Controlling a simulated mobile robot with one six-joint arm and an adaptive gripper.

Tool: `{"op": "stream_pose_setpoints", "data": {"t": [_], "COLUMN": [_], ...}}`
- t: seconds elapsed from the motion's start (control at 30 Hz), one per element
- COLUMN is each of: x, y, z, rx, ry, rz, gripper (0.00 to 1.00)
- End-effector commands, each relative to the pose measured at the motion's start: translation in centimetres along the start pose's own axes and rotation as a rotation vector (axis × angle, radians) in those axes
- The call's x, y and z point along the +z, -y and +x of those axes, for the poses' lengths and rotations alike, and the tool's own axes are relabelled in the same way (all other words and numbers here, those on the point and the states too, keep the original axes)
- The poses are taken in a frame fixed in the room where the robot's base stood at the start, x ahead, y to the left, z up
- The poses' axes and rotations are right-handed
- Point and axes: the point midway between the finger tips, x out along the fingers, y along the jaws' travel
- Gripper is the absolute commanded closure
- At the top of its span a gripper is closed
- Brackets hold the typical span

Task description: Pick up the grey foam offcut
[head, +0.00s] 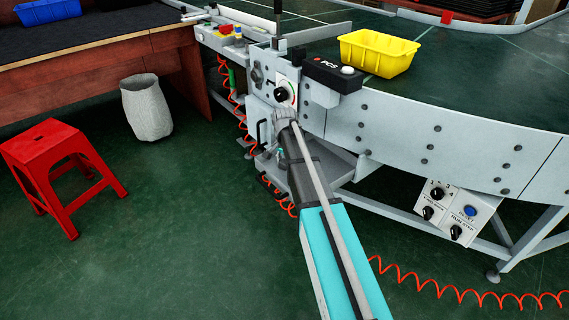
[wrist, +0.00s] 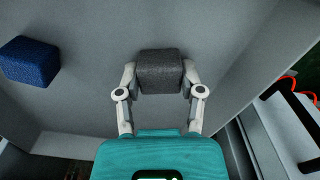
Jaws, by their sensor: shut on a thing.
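The grey foam offcut (wrist: 160,72) is a small dark grey block at the upper middle of the wrist view. My gripper (wrist: 159,80) is shut on it, one pale finger against each side. Under and around it is a light grey surface (wrist: 85,95). I cannot tell whether the offcut touches that surface or is just above it. In the head view my arm reaches to the side of the conveyor, near a grey shelf (head: 340,166) under it. The offcut cannot be made out there.
A blue block (wrist: 30,61) lies left of the offcut. A yellow bin (head: 379,53) stands on the conveyor (head: 470,85). A control box (head: 452,208) and a coiled red hose (head: 455,291) are at right. A red stool (head: 60,168) and a pale basket (head: 146,107) stand left on open floor.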

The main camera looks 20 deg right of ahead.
Motion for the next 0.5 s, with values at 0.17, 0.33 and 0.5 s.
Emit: {"op": "stream_pose_setpoints", "data": {"t": [0.17,0.33,0.5], "x": [0.0,0.0,0.0], "y": [0.0,0.0,0.0], "z": [-0.6,-1.7,-3.3], "rx": [0.000,0.000,0.000], "ry": [0.000,0.000,0.000], "rz": [0.000,0.000,0.000], "gripper": [0.69,0.69,0.69]}}
